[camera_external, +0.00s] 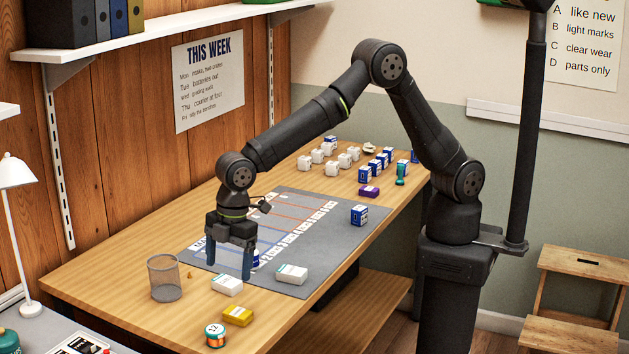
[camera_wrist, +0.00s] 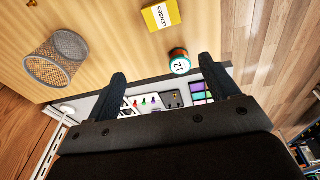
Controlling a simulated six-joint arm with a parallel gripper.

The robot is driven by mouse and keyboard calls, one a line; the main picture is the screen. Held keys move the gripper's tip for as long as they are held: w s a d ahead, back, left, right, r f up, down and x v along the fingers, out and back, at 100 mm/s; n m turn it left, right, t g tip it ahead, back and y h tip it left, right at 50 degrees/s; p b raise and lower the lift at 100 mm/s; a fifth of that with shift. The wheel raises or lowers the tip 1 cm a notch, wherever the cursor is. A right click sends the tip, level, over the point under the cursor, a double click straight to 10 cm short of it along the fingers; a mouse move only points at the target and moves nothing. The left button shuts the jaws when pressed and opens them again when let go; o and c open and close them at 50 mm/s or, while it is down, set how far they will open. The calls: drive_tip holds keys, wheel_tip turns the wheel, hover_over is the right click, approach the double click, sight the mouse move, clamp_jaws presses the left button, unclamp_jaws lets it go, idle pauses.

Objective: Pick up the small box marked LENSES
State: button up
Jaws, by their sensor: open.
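The small yellow box marked LENSES (camera_wrist: 161,15) lies on the wooden table at the top of the wrist view. In the external view the yellow box (camera_external: 238,316) lies near the table's front edge, beside a round jar with a teal and orange band (camera_external: 215,335).
A mesh cup (camera_external: 164,278) stands left of the yellow box. The jar also shows in the wrist view (camera_wrist: 180,61). Several small white and blue boxes stand at the far end.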

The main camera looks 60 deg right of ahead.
wheel_tip(320, 180, up, 4)
drive_tip(key=h, duration=0.1)
hover_over(237, 311)
drive_tip(key=shift+n+g, duration=0.4)
drive_tip(key=f, duration=0.7)
drive_tip(key=a+f, duration=0.1)
drive_tip(key=f, duration=0.3)
drive_tip(key=shift+w+f, duration=0.15)
drive_tip(key=shift+f, duration=0.05)
drive_tip(key=f, duration=0.3)
drive_tip(key=d+f, duration=0.1)
drive_tip(key=shift+s+f, duration=0.25)
drive_tip(key=shift+f, duration=0.5)
drive_tip(key=c, duration=1.1)
